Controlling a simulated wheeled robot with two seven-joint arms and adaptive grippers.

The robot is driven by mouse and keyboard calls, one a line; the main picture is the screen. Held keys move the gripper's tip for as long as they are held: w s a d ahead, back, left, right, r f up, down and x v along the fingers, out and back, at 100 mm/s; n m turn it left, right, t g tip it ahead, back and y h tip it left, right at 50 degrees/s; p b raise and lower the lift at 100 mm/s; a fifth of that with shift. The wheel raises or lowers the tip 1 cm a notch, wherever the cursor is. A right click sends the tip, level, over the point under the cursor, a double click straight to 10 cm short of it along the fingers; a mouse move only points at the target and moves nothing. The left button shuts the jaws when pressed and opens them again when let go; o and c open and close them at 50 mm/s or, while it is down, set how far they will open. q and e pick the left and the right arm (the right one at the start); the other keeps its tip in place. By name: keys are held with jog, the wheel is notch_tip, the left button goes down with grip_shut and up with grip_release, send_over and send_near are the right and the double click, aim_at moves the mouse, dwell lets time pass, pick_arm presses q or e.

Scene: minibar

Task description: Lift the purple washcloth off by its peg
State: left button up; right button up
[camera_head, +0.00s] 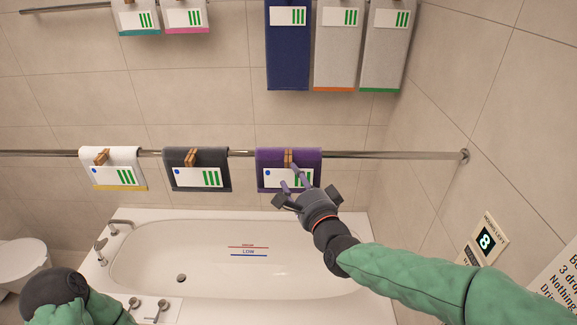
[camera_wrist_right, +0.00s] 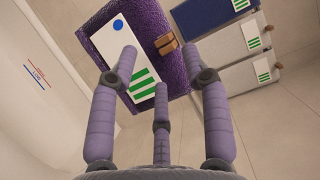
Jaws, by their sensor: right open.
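The purple washcloth (camera_head: 310,155) hangs over the lower rail, and its wooden peg (camera_head: 288,157) clips it at the top. A white label with a blue dot and green bars is on its front. My right gripper (camera_head: 292,178) is open in front of the cloth, just below the peg, and its fingers partly cover the label. In the right wrist view the open fingers (camera_wrist_right: 180,58) reach toward the purple washcloth (camera_wrist_right: 104,38), with the peg (camera_wrist_right: 167,43) beyond them. Nothing is held. Contact with the cloth cannot be told. My left gripper is not in view, only its arm.
A black washcloth (camera_head: 196,157) and a white washcloth (camera_head: 117,158) hang pegged left of it on the rail (camera_head: 390,155). Towels (camera_head: 288,60) hang above. A bathtub (camera_head: 330,285) stands below. The rail to the right is bare up to the wall.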

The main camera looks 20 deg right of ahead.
aim_at(288, 173)
jog(key=shift+w+r+p, duration=0.1)
jog(key=shift+w+p, duration=0.25)
jog(key=shift+w, duration=0.2)
jog(key=shift+w+r+p, duration=0.1)
jog(key=shift+w+p, duration=0.55)
jog(key=shift+w, duration=1.4)
jog(key=shift+c, duration=0.3)
grip_shut()
